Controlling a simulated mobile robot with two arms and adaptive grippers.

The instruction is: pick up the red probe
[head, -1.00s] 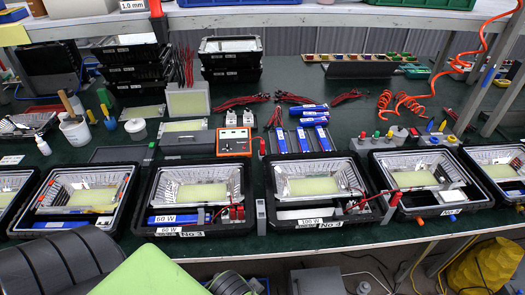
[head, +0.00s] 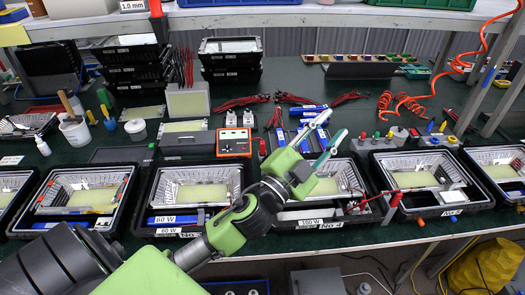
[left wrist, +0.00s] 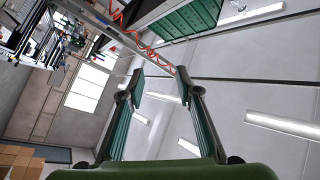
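A small red-topped piece (head: 262,147) stands right of the orange meter (head: 234,142); it may be the red probe, but it is too small to be sure. Another red piece (head: 395,198) sits at a grey post between two housings at the right, with a red lead by it. My left gripper (head: 335,126) is raised over the middle of the bench, right of the meter, its fingers pointing up and right. In the left wrist view its two green fingers (left wrist: 160,78) are apart with nothing between them. My right gripper is not in view.
Black-framed floodlight housings (head: 192,190) line the front edge. My left arm covers part of the No 4 housing (head: 362,210). Blue-and-white units (head: 280,140), red leads (head: 237,103) and coiled orange hose (head: 405,103) lie behind. Stacked black housings (head: 231,60) stand at the back.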

